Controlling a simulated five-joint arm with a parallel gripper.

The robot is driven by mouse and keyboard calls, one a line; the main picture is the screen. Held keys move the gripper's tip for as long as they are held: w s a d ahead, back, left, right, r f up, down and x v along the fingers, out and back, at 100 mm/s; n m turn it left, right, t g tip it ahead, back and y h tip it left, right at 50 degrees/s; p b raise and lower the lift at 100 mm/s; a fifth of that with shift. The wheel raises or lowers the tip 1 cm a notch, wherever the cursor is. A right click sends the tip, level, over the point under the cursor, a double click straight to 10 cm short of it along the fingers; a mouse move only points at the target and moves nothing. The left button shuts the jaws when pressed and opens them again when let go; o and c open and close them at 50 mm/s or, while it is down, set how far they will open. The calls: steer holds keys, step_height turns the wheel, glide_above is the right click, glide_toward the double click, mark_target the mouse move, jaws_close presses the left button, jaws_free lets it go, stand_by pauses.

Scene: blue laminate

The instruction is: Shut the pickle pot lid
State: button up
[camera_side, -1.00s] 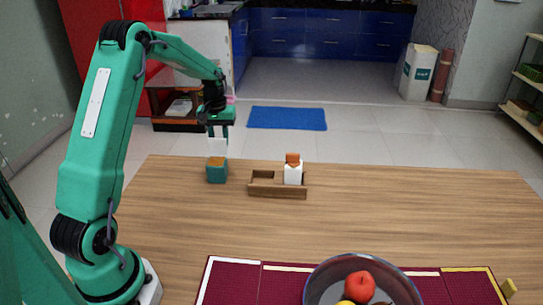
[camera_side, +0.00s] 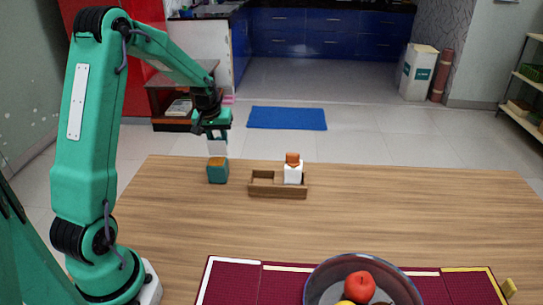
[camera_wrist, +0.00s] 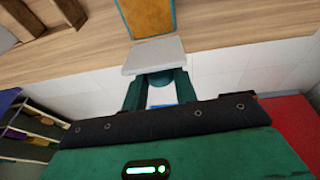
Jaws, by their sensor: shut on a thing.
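The pickle pot (camera_side: 217,176) is a small teal box near the far left edge of the wooden table, with an orange-brown top face. In the wrist view its orange-brown face with a teal rim (camera_wrist: 148,17) is at the top. The pale grey lid (camera_side: 217,148) stands raised at the pot's far side, its lower edge close to the rim; it also shows in the wrist view (camera_wrist: 153,54). I cannot tell whether a hinge joins them. My gripper (camera_side: 217,136) is above the lid, shut on it; its teal fingers (camera_wrist: 160,80) reach the lid in the wrist view.
A wooden caddy (camera_side: 278,190) right of the pot holds a white container (camera_side: 293,174) with an orange top. A bowl of fruit (camera_side: 322,275) stands on a dark red mat (camera_side: 234,286) at the front. The table between is clear.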

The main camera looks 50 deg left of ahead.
mark_target(215, 146)
steer(key=o, duration=1)
steer(key=shift+v, duration=3.95)
